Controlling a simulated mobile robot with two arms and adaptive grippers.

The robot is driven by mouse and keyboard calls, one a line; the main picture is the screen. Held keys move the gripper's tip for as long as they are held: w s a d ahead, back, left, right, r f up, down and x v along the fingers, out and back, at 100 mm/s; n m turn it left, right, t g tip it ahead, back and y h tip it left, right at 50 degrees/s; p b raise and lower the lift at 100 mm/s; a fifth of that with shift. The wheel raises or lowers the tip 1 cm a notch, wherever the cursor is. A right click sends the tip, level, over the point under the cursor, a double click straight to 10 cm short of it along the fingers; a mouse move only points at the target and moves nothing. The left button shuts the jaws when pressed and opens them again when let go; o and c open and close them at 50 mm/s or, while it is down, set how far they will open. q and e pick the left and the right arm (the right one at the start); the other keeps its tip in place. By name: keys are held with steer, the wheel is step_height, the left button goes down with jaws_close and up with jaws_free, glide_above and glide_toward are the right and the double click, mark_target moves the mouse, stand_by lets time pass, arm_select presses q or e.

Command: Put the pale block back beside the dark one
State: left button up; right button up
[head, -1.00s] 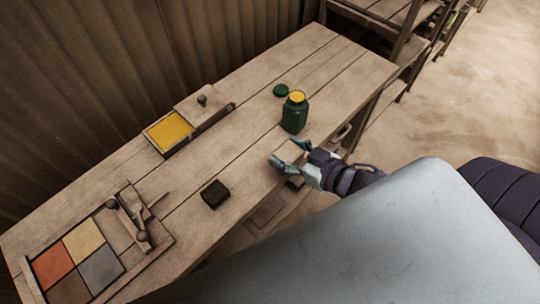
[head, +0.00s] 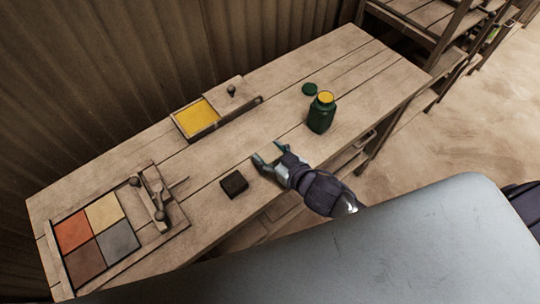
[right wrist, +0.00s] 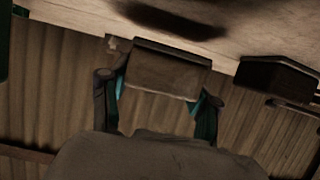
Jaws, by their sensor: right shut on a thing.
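My right gripper (head: 268,156) is above the front part of the bench, to the right of the dark block (head: 234,183). It is shut on the pale block (right wrist: 166,70), which sits between both fingers in the right wrist view. In the head view the pale block is hard to tell from the wood. A shadow on the bench, apart from the block, shows it is held above the top. The dark block rests on the bench and shows at the right of the right wrist view (right wrist: 278,78), apart from the pale one. My left gripper is not in view.
A green jar (head: 321,115) stands right of my right gripper, its green lid (head: 309,89) behind it. A box with yellow content (head: 196,117) is at the back. Bare wood surrounds the dark block.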

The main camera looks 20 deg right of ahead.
steer(key=shift+f, duration=1)
steer(key=shift+f, duration=0.15)
steer(key=o, duration=1.2)
